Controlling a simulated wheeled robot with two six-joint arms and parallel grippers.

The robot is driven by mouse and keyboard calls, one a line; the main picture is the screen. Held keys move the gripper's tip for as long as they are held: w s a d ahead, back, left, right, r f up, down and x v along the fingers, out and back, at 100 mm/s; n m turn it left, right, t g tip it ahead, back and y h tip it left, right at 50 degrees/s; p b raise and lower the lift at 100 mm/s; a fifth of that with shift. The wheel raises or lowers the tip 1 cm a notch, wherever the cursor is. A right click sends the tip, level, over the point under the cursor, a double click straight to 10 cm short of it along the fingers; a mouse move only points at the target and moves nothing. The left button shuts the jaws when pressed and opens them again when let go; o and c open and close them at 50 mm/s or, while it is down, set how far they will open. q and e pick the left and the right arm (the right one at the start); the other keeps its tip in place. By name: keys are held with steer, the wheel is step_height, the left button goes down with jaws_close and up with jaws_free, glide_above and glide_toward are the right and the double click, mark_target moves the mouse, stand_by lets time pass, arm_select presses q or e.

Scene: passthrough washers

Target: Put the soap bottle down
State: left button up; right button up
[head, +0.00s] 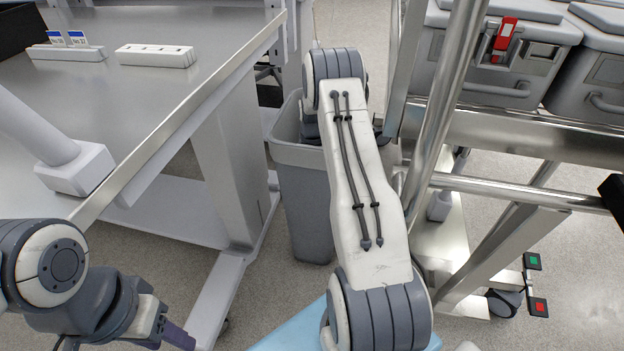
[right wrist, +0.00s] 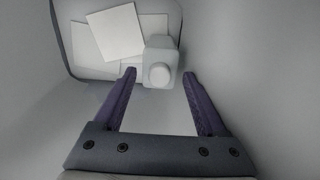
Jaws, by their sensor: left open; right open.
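The soap bottle (right wrist: 160,66), pale with a round white cap, shows in the right wrist view just beyond my right gripper. It is beside pale flat sheets inside what looks like the grey bin. My right gripper (right wrist: 162,100) is open, with the bottle apart from its purple fingers and nothing held between them. In the head view my right arm reaches over the grey bin (head: 308,205), and the right gripper and bottle are hidden there. My left gripper (head: 178,337) is at the lower left, partly cut off by the frame, open and clear of the bin.
A steel table (head: 140,85) stands left, with white labelled strips (head: 155,55) on it. A metal rack (head: 515,125) with grey lidded crates (head: 505,55) stands right, close to my right arm. Pale sheets (right wrist: 115,32) lie in the bin.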

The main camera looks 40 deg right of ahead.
step_height(320, 180, up, 9)
steer(key=shift+f+p, duration=0.15)
steer(key=shift+p, duration=0.7)
